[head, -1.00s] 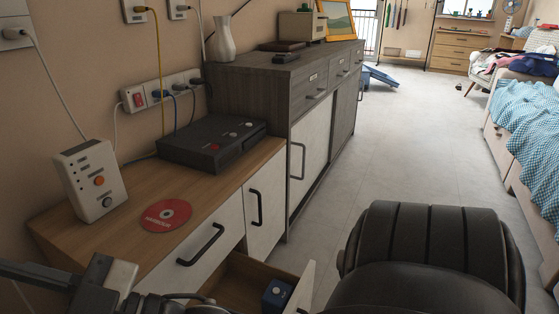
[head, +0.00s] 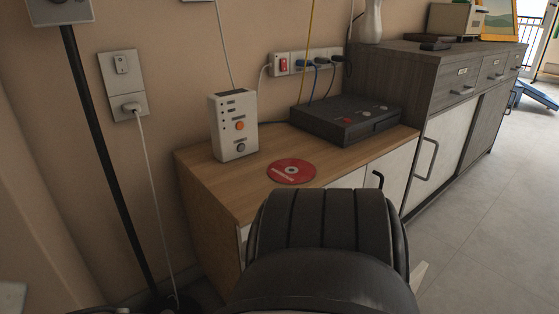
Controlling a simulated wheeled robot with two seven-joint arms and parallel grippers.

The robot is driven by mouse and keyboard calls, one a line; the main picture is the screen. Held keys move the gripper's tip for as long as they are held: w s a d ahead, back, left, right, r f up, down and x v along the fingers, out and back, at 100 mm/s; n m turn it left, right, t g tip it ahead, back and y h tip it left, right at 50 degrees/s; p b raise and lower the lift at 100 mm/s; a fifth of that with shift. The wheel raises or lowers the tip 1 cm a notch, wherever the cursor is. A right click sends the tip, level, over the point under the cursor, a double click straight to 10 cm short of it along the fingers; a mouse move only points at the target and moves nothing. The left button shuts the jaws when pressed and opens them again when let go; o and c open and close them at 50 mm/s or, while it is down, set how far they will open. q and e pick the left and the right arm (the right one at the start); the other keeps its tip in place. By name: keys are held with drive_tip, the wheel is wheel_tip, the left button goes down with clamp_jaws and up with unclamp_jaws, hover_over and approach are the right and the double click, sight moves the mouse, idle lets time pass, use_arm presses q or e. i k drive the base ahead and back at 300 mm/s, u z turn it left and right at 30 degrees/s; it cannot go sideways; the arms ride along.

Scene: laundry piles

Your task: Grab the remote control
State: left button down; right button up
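A small flat dark object (head: 435,46) lies on the grey cabinet top at the upper right. It may be the remote control, but it is too small to be sure. It is well apart from my arms. Neither gripper's fingers can be made out. Only dark bits of what may be my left arm show along the bottom left edge.
A wooden-topped cabinet (head: 215,178) holds a white box with buttons (head: 233,127), a red disc (head: 291,171) and a black device (head: 346,121). A white vase (head: 371,22) stands on the grey cabinet (head: 400,70). A black ribbed shape blocks the lower middle. Open floor lies right.

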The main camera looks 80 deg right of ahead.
sight(443, 47)
drive_tip(key=u, duration=0.1)
drive_tip(key=i, duration=0.45)
drive_tip(key=z, duration=3.95)
